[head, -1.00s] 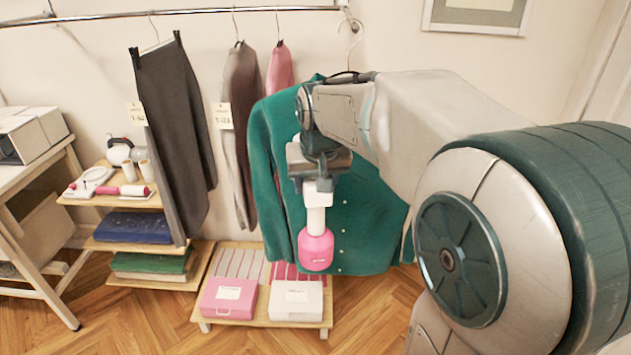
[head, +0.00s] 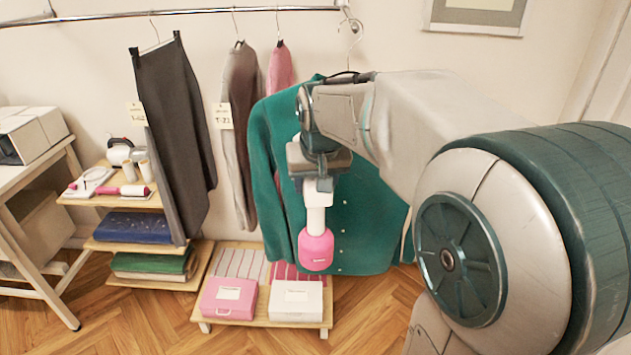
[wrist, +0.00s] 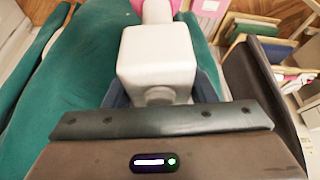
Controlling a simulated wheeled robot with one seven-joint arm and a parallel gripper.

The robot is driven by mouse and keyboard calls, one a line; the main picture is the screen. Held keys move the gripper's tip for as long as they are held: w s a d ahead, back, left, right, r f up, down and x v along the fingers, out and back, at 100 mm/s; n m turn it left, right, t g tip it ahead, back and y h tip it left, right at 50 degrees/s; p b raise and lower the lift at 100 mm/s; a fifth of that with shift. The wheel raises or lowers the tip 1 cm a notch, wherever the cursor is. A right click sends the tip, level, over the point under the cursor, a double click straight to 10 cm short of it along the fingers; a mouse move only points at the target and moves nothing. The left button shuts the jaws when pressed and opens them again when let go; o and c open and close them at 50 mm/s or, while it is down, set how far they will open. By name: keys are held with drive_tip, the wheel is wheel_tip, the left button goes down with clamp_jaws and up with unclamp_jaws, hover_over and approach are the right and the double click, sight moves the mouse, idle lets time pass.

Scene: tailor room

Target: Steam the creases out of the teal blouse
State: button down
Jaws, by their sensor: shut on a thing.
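The teal blouse (head: 365,220) hangs from a hanger on the rail at the middle of the head view. It fills the left side of the wrist view (wrist: 85,65). My gripper (head: 318,182) is shut on a white and pink handheld steamer (head: 316,248), in front of the blouse. The steamer's white body (wrist: 157,60) shows between my fingers in the wrist view, with its pink end at the top edge. Whether the steamer touches the cloth I cannot tell. My arm hides the blouse's upper right part, and no steam shows.
Dark trousers (head: 175,130), a grey-brown garment (head: 240,130) and a pink one (head: 280,70) hang to the left. Below stands a low wooden stand with a pink case (head: 228,300) and a white case (head: 297,300). A shelf (head: 105,200) and a table (head: 30,155) stand further left.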

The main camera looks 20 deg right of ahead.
idle(0.4)
drive_tip(key=s+d+f+b, duration=0.2)
drive_tip(key=d+f+b, duration=0.1)
drive_tip(key=d, duration=0.4)
drive_tip(key=s+d+f+b, duration=0.2)
drive_tip(key=d+f+b, duration=0.1)
drive_tip(key=d, duration=0.4)
drive_tip(key=shift+s, duration=0.4)
idle(1.0)
drive_tip(key=shift+a+f, duration=0.1)
drive_tip(key=shift+a, duration=0.05)
idle(2.8)
